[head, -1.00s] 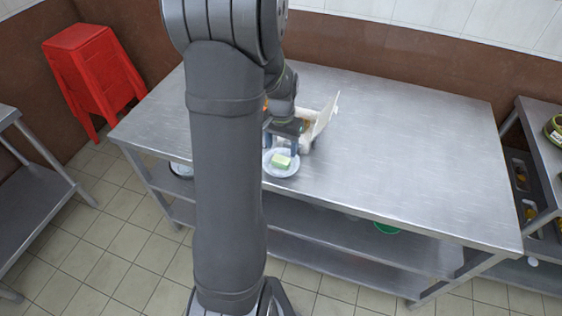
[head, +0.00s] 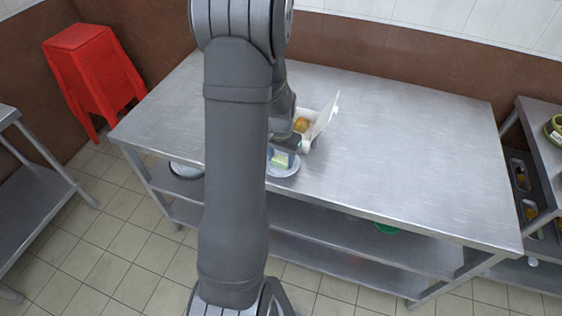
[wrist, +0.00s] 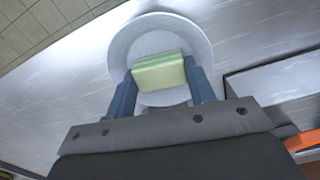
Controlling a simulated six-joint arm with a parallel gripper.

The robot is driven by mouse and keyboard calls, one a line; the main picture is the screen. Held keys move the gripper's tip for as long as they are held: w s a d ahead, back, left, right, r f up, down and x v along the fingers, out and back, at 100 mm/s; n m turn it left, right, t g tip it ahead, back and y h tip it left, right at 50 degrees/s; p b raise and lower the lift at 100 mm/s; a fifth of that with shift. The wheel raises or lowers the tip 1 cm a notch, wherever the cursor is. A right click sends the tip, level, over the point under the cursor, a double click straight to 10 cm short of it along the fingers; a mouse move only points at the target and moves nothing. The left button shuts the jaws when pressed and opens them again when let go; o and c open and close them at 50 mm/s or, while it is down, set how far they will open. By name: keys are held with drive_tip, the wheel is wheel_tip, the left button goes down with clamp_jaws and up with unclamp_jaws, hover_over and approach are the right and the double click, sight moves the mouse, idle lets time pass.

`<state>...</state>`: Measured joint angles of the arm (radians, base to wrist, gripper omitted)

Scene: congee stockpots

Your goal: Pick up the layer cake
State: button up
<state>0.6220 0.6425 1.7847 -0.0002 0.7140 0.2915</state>
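The layer cake (wrist: 159,72) is a pale green and yellow block on a round white plate (wrist: 122,45). In the head view the layer cake (head: 280,160) sits on the plate (head: 288,172) near the front edge of the steel table, partly hidden by my gripper. In the wrist view my gripper (wrist: 160,88) has its two blue fingers apart, one on each side of the cake's near part. The right finger is close to the cake's edge; I cannot tell whether it touches. The cake still lies on the plate.
An open white box (head: 312,124) with an orange-brown item inside stands just behind the plate, its lid raised. The right half of the steel table (head: 420,150) is clear. Red stacked stools (head: 90,75) stand at the left, off the table.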

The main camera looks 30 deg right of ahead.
drive_tip(key=shift+c, duration=0.8)
drive_tip(key=shift+r, duration=0.2)
